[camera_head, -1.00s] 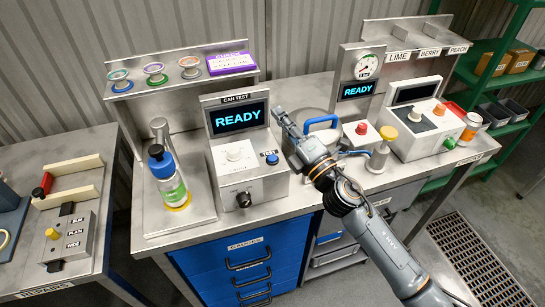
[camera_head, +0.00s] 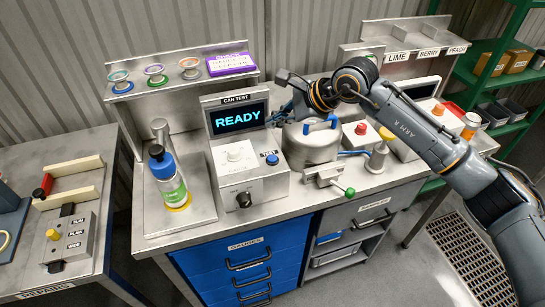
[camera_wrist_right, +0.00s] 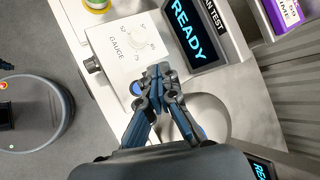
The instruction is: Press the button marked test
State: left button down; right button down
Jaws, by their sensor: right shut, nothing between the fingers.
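The can test unit (camera_head: 250,185) is a grey box with a screen (camera_head: 238,118) reading READY. The blue button (camera_head: 271,159) under a TEST label is on the right of its sloped top, beside a white dial (camera_head: 234,153) and above a black knob (camera_head: 243,199). My right gripper (camera_head: 275,118) is shut and empty, beside the right edge of the screen and above the button. In the right wrist view the shut fingertips (camera_wrist_right: 160,72) appear close beside the blue button (camera_wrist_right: 136,88), partly overlapping its surroundings. Contact is not visible. My left gripper is not in view.
A round metal pot (camera_head: 312,150) with a blue handle stands right of the unit, under my right arm. A red button box (camera_head: 360,136) is further right. A green-knobbed lever (camera_head: 349,191) is at the front edge.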

jog(key=shift+f, duration=0.2)
jog(key=b, duration=0.1)
send_over(275, 159)
notch_tip(275, 159, down, 6)
jog(key=shift+r, duration=0.15)
notch_tip(275, 159, down, 2)
jog(key=b, duration=0.2)
jog(key=shift+f+b, duration=0.2)
jog(key=shift+b, duration=0.1)
jog(key=shift+w+f, duration=0.1)
jog(key=shift+f, duration=0.1)
jog(key=shift+b, duration=0.3)
dwell(0.7)
jog(key=shift+f+b, duration=0.35)
jog(key=shift+b, duration=0.25)
